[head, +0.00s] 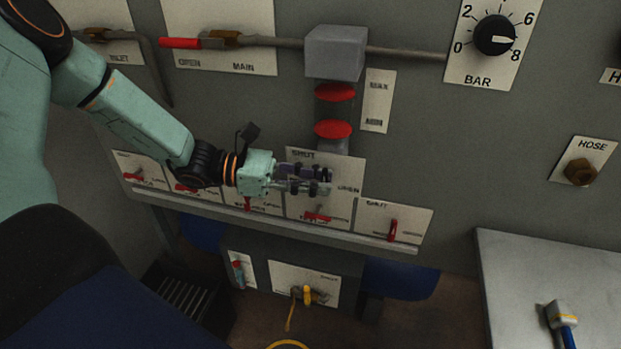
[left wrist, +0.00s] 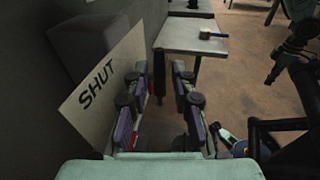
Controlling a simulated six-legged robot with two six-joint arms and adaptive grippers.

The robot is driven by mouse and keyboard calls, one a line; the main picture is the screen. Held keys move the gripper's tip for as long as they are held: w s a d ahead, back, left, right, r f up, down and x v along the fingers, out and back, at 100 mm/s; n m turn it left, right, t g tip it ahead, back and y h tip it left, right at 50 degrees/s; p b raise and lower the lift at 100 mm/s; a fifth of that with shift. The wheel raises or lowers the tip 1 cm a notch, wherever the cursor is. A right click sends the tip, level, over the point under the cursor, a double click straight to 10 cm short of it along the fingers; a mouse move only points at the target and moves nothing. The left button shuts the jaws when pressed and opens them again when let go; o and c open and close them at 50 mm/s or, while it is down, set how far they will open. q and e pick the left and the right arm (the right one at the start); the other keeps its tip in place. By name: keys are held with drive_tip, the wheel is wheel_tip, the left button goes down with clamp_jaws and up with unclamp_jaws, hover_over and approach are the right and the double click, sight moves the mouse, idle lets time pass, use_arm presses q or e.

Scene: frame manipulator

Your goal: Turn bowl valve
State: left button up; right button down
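A row of valve plates with small red handles runs along the lower panel in the head view. My left gripper (head: 322,181) is in front of the plate marked SHUT and OPEN (head: 346,176), with a red handle (head: 318,215) just below its fingers. I cannot read which plate is the bowl's. A little red shows beside the left finger. My right gripper is not seen in either view.
Another valve with a red handle (head: 392,230) is to the right. A ledge (head: 300,228) runs under the plates. A grey block (head: 335,52) and red discs (head: 333,129) are above. A metal table (head: 520,290) stands lower right. Yellow-handled valve (head: 306,294) below.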

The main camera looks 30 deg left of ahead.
use_arm(q)
drive_tip(key=v, duration=0.7)
drive_tip(key=shift+a, duration=0.25)
idle(0.8)
